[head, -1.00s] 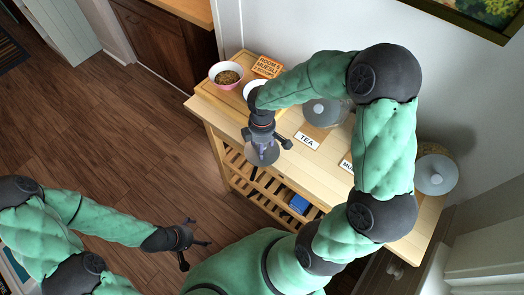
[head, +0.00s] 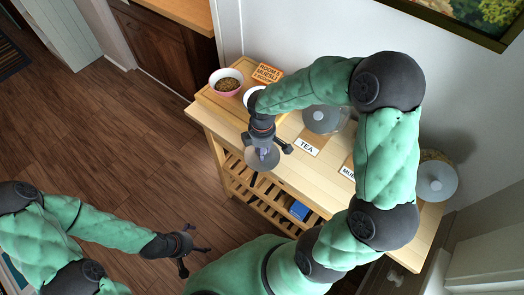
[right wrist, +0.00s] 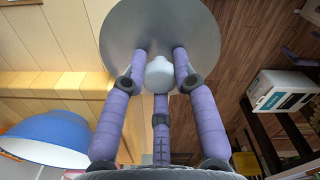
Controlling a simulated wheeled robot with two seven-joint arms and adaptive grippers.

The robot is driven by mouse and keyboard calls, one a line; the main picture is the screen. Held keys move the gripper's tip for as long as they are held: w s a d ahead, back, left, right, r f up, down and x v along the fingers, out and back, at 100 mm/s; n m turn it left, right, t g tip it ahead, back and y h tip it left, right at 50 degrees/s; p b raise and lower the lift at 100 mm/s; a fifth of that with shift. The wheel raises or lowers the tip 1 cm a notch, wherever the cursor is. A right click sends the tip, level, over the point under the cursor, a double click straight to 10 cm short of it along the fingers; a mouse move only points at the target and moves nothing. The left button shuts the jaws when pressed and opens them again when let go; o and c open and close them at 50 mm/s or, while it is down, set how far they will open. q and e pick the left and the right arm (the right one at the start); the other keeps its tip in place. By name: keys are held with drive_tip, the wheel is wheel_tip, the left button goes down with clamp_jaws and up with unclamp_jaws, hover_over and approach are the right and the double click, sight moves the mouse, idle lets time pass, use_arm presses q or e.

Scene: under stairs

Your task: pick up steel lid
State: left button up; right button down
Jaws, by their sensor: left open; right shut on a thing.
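The steel lid (head: 264,162) is a grey disc at the front edge of the wooden trolley, under my right gripper (head: 264,150). In the right wrist view the lid (right wrist: 160,22) fills the top, and the right fingers (right wrist: 160,75) are closed around its white knob (right wrist: 160,74). I cannot tell its exact height from the trolley. My left gripper (head: 194,250) is open and empty at the lower middle of the head view, over the floor and away from the trolley.
The trolley top (head: 284,165) holds a pink-rimmed bowl of muesli (head: 227,84), an orange sign (head: 267,73), a TEA card (head: 307,147), and jars with grey lids (head: 322,118) (head: 436,181). A blue item (head: 299,209) lies on the lower shelf. Floor at left is clear.

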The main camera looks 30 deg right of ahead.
drive_tip(key=s+a+r+p, duration=0.3)
drive_tip(key=s+a+r, duration=0.5)
drive_tip(key=s+r, duration=0.3)
drive_tip(key=shift+a+r, duration=0.35)
drive_tip(key=shift+r, duration=0.05)
